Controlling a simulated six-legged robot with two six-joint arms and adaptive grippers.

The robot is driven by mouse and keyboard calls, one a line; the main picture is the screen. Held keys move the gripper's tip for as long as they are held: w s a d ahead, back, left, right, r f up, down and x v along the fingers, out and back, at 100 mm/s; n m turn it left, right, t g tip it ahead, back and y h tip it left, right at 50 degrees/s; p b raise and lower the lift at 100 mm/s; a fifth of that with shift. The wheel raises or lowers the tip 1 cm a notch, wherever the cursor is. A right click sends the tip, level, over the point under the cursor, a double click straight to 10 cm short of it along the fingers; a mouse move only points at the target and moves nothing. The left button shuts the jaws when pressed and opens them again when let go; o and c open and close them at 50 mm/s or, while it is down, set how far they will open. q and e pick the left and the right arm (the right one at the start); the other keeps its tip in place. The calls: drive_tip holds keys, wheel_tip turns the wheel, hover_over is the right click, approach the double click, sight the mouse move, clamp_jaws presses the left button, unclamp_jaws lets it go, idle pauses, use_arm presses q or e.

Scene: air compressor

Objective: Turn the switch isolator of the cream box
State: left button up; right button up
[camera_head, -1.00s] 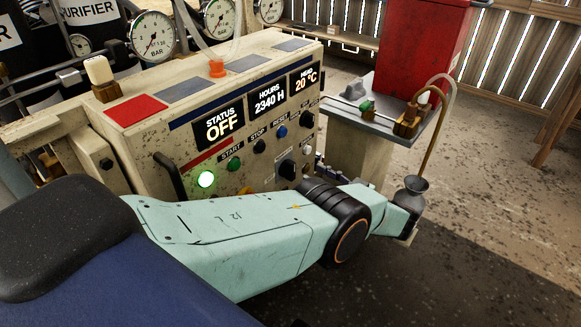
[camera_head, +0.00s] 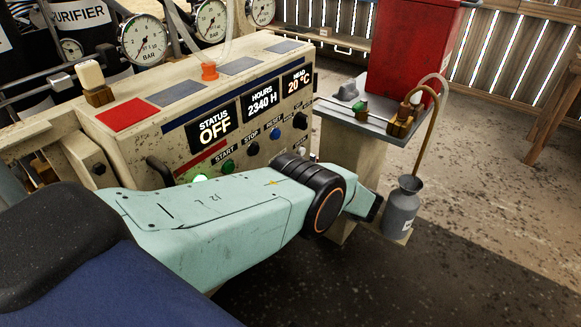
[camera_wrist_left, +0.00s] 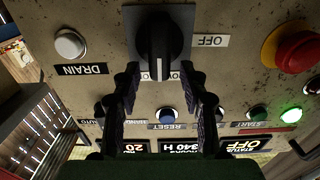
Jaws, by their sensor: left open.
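The cream box (camera_head: 130,150) stands at the left of the head view, its display reading STATUS OFF. In the left wrist view its panel appears upside down. A black rotary switch (camera_wrist_left: 158,45) sits at the top centre, its grip upright in the picture. An OFF label (camera_wrist_left: 210,41) lies to its right; another label below it is partly covered. My left gripper (camera_wrist_left: 160,76) is open, its two dark fingers apart just below the switch in the picture. Whether they touch it I cannot tell. In the head view my left arm hides this gripper and the switch. My right gripper is not in view.
A red emergency-type button (camera_wrist_left: 297,50) and a white DRAIN knob (camera_wrist_left: 70,43) flank the switch. A blue RESET button (camera_wrist_left: 166,115) lies between the fingers. A grey can (camera_head: 400,210) and a small side table (camera_head: 350,115) stand right of the box.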

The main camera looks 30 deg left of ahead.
use_arm(q)
drive_tip(key=shift+c, duration=0.5)
clamp_jaws()
drive_tip(key=shift+s+a+f+n, duration=0.1)
drive_tip(key=shift+s+f+n, duration=0.35)
drive_tip(key=shift+n, duration=2.5)
drive_tip(key=shift+s+f+n, duration=0.5)
drive_tip(key=shift+n, duration=2.5)
drive_tip(key=shift+s+a+f+n, duration=0.1)
drive_tip(key=shift+s+f+n, duration=0.35)
drive_tip(key=shift+n, duration=2.5)
